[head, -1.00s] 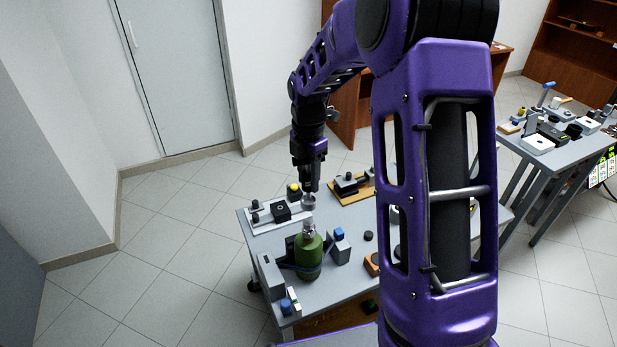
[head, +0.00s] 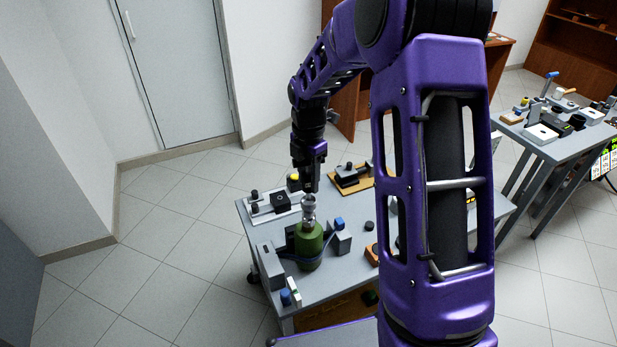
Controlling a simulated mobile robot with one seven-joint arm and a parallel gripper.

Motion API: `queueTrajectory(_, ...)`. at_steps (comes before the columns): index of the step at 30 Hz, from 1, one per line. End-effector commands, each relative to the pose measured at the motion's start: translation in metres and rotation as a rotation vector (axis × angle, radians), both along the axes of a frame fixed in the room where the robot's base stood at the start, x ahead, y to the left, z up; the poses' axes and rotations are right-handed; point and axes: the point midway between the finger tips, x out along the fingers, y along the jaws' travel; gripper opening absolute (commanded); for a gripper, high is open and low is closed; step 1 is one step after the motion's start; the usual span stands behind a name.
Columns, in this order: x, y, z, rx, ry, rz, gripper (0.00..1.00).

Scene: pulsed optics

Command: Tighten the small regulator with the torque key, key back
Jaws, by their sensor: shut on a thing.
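My gripper (head: 309,186) points down above the front table, shut on a small grey, round, socket-like piece (head: 308,200) that looks like the torque key. A green bottle (head: 308,244) stands upright below it, with a dark band around it. The silver fitting (head: 309,219) on the bottle's top looks like the small regulator. The grey piece sits in line over this fitting, and the two look touching or nearly so. The finger tips are small and dark, and the exact contact cannot be made out.
A pale plate with black parts (head: 276,205) lies behind the bottle. A wooden board with a dark block (head: 349,178) is at the back. A blue-topped grey block (head: 339,238) stands close right of the bottle. My arm hides the table's right part. Another table (head: 555,140) stands right.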

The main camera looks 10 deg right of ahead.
Motion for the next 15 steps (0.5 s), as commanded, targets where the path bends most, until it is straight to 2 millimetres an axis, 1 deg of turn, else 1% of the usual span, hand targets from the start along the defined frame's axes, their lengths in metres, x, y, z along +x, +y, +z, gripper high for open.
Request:
queueTrajectory(5, 0.0001, 0.0, 0.0007, 0.0, 0.0, 0.003, 0.0)
queueTrajectory(8, 0.0001, -0.0005, 0.0032, 0.001, 0.0, 0.063, 0.0)
queueTrajectory(13, -0.0007, -0.0004, 0.0067, 0.003, 0.003, 0.333, 0.0)
queueTrajectory(15, -0.0002, -0.0006, 0.001, 0.003, 0.001, 0.449, 0.0)
